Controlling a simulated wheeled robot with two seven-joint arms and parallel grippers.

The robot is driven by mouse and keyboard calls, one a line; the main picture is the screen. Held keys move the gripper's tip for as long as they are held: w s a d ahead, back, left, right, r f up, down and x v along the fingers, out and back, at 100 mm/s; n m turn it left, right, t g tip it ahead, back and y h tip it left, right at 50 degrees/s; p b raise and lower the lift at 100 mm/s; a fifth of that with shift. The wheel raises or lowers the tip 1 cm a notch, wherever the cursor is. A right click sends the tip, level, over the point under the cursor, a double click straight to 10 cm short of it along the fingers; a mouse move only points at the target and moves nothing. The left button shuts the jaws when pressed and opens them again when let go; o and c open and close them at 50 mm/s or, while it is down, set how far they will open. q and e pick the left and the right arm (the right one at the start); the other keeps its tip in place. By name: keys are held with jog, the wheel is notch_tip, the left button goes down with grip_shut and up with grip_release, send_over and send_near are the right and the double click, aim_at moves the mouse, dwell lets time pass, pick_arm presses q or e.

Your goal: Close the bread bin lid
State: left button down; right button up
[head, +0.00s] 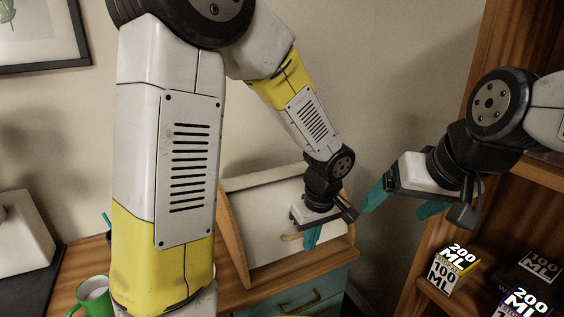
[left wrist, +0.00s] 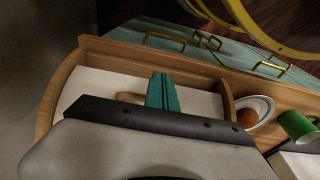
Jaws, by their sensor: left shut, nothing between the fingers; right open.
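The bread bin (head: 234,243) has wooden sides and stands on the wooden counter against the wall. Its pale lid (head: 258,220) fills much of the front between the sides; I cannot tell whether it is fully shut. The lid's wooden handle (head: 291,237) also shows in the left wrist view (left wrist: 128,97). My left gripper (head: 311,238) is shut and empty, just right of the handle and in front of the lid. Its teal fingers (left wrist: 163,92) hide part of the lid; contact is unclear. My right gripper (head: 398,203) is open and empty, right of the bin.
A green mug (head: 90,296) stands on the counter at the left. A plate with a brown round item (left wrist: 248,116) lies beside the bin. Teal drawers (head: 310,300) are below. A wooden shelf with several small boxes (head: 453,268) stands at the right.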

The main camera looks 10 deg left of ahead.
pick_arm(q)
jog(key=shift+s+d+f, duration=0.15)
jog(key=shift+s+f, duration=0.05)
jog(key=shift+f, duration=0.35)
jog(key=shift+s+d+f, duration=0.15)
jog(key=shift+s+f, duration=0.05)
jog(key=shift+f, duration=0.3)
